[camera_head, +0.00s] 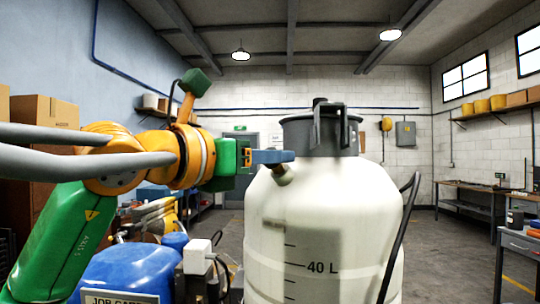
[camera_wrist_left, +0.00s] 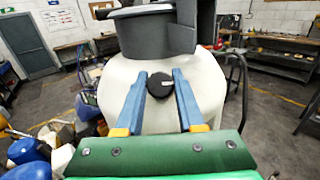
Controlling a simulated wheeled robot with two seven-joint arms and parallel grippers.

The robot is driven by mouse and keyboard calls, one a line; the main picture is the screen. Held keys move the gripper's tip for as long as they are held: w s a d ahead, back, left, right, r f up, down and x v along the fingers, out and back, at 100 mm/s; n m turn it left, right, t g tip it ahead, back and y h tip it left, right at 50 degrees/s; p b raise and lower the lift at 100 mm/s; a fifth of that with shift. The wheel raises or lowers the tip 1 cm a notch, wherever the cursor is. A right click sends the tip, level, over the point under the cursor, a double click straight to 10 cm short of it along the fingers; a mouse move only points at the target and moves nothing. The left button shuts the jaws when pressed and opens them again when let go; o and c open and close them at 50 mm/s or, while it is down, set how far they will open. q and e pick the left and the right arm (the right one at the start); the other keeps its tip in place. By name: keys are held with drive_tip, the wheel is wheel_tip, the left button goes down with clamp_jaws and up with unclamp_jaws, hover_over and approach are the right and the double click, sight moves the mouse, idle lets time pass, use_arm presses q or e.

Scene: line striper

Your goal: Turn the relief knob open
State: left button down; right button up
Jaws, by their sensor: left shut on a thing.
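The relief knob (camera_wrist_left: 160,86) is a round black cap on the upper shoulder of a white tank (camera_head: 325,215). In the head view the knob (camera_head: 283,175) shows as a short dark stub with a tan side, angled out from the tank. My left gripper (camera_head: 286,157) comes in from the left and meets the knob. In the left wrist view its two blue fingers (camera_wrist_left: 160,88) stand on either side of the knob, shut on it. The far side of the knob is hidden. My right gripper is not in view.
The tank has a dark grey collar and lid (camera_head: 320,130) just above the knob and a black hose (camera_head: 398,235) on its right. A blue container (camera_head: 125,268) and other equipment crowd the lower left. Workbenches (camera_head: 470,200) stand right, with open floor before them.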

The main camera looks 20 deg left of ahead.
use_arm(q)
drive_tip(key=shift+r+m+h+p, duration=0.15)
drive_tip(key=shift+m+h+p, duration=0.35)
drive_tip(key=shift+m, duration=0.5)
drive_tip(key=shift+g, duration=0.3)
drive_tip(key=c, duration=0.5)
unclamp_jaws()
drive_tip(key=shift+c, duration=0.2)
